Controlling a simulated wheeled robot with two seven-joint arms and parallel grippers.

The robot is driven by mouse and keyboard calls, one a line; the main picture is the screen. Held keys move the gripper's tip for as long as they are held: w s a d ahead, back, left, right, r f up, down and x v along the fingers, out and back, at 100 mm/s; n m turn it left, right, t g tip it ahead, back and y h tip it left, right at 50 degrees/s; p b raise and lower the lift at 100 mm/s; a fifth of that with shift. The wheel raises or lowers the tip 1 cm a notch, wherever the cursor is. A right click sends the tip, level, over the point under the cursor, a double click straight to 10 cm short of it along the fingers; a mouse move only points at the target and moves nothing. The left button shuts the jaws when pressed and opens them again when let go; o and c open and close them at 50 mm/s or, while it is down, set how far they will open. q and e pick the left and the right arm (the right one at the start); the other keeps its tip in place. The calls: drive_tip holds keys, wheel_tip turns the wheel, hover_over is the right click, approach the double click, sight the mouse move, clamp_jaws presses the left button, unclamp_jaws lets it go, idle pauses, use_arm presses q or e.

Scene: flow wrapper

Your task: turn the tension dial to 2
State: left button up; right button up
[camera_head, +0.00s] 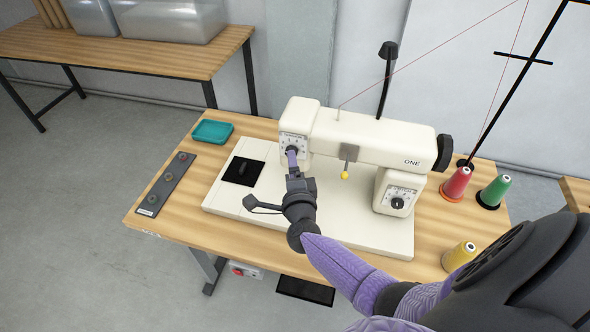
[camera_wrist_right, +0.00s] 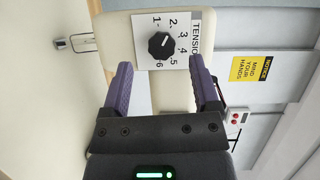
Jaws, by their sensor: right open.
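The tension dial (camera_wrist_right: 162,45) is a black knob on a white plate numbered 1 to 6, on the front of the sewing machine's head (camera_head: 300,115). Its pale mark points to the upper right in the right wrist view, but is too small to read exactly. My right gripper (camera_wrist_right: 162,78) is open, with purple fingers apart on either side of the plate and nothing between them. In the head view, the right gripper (camera_head: 292,155) reaches up to the dial and partly covers the plate. Contact with the dial cannot be told. My left gripper is not in view.
A second dial (camera_head: 397,202) sits on the machine's right pillar. Red (camera_head: 457,183), green (camera_head: 494,191) and yellow (camera_head: 459,256) thread cones stand at the right. A teal tray (camera_head: 212,131) and a dark strip (camera_head: 167,184) lie at the table's left.

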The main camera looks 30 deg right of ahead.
drive_tip(key=v, duration=0.6)
drive_tip(key=shift+s+p, duration=0.35)
drive_tip(key=shift+p, duration=0.1)
drive_tip(key=shift+a, duration=0.15)
